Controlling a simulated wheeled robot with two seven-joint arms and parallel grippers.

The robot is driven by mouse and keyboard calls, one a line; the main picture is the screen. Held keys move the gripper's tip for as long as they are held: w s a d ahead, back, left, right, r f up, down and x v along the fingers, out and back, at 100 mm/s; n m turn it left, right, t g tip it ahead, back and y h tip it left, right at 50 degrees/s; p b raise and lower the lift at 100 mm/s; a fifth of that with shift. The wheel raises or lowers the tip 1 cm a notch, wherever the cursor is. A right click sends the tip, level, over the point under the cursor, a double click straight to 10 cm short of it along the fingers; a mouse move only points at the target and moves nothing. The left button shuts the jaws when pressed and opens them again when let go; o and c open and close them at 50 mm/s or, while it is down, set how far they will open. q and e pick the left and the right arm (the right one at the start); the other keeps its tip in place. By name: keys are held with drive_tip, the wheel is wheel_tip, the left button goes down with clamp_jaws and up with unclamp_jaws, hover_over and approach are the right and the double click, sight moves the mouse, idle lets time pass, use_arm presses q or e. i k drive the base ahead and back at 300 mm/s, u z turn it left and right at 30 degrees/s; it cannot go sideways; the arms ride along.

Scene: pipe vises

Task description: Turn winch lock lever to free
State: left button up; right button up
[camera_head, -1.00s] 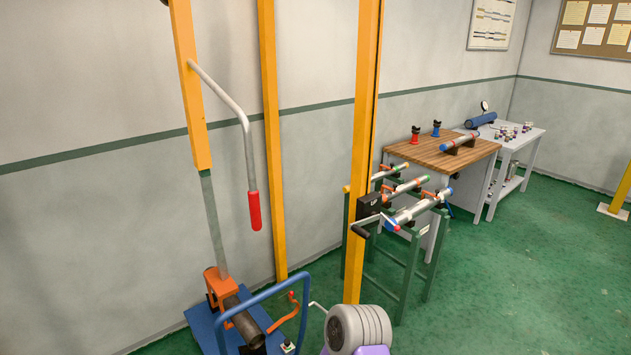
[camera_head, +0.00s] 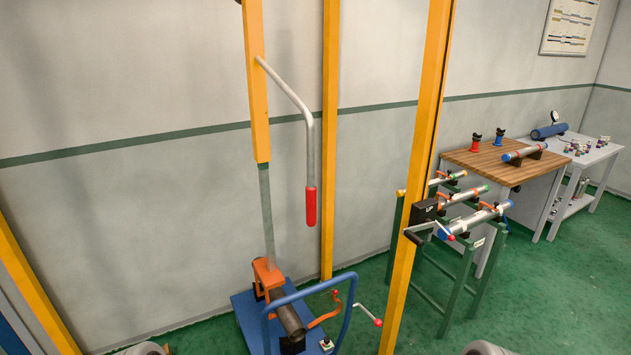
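Low on the blue cart (camera_head: 249,318), a curved orange lever (camera_head: 325,317) ends in a red knob (camera_head: 335,293). A thin silver crank with a red knob (camera_head: 377,322) shows to its right. Neither of my grippers is in view; only rounded grey parts of my arms show at the bottom edge.
A bent grey bar with a red grip (camera_head: 311,206) hangs from a yellow post. Yellow posts (camera_head: 331,130) divide the space. A green stand (camera_head: 460,295) holds several pipes, with a wooden bench (camera_head: 480,160) behind. Green floor (camera_head: 560,290) is clear at right.

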sight(452, 238)
drive_tip(key=k, duration=0.3)
drive_tip(key=z, duration=1.1)
drive_tip(key=i, duration=1.45)
drive_tip(key=u, duration=0.85)
drive_tip(key=i, duration=0.55)
drive_tip(key=u, duration=0.4)
